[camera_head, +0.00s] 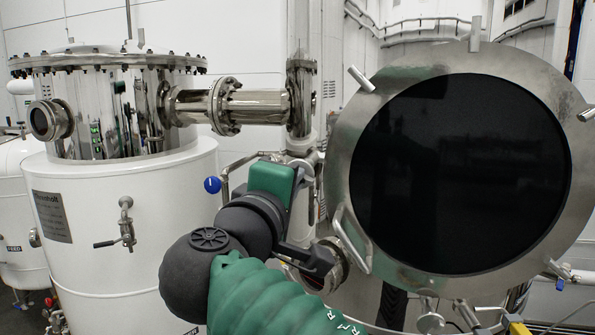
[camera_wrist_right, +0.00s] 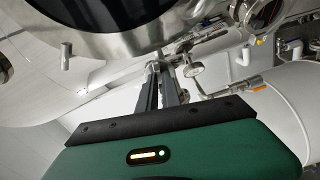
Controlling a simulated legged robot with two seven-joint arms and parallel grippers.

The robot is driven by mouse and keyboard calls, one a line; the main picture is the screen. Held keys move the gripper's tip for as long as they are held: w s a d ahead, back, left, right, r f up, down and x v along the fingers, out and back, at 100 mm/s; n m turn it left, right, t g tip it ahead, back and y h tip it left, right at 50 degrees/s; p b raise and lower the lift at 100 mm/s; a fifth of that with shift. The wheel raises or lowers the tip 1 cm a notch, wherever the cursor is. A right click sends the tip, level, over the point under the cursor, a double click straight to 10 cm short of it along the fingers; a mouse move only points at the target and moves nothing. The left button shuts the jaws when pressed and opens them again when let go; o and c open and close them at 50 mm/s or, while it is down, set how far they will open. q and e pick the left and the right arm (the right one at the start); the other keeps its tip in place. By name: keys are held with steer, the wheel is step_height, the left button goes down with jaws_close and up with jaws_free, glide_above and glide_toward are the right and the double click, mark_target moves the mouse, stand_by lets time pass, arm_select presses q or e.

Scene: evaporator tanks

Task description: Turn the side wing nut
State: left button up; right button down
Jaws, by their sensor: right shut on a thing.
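The large round door (camera_head: 345,125) has a dark disc and a wide steel rim with posts around it. My right gripper (camera_head: 309,178) is at the left side of this rim, with its green body to the left. In the right wrist view its two dark fingers (camera_wrist_right: 160,88) are close together, shut on the side wing nut (camera_wrist_right: 157,65) beside the rim. The nut is mostly hidden by the fingers, and I cannot make out its angle. In the head view it is hidden behind the gripper. My left gripper is not in view.
A curved door handle (camera_head: 350,238) sticks out just below and right of my right gripper. A white tank (camera_head: 130,250) with a steel top stands at the left, joined to a horizontal steel pipe (camera_head: 262,106). A blue knob (camera_head: 212,185) is left of my wrist.

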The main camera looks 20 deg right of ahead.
steer(key=shift+f, duration=0.1)
steer(key=shift+n+p, duration=0.5)
steer(key=shift+n, duration=0.7)
steer(key=shift+n+p, duration=0.4)
steer(key=shift+n, duration=0.4)
steer(key=c, duration=1.8)
jaws_free()
steer(key=o, duration=0.3)
steer(key=shift+w, duration=0.25)
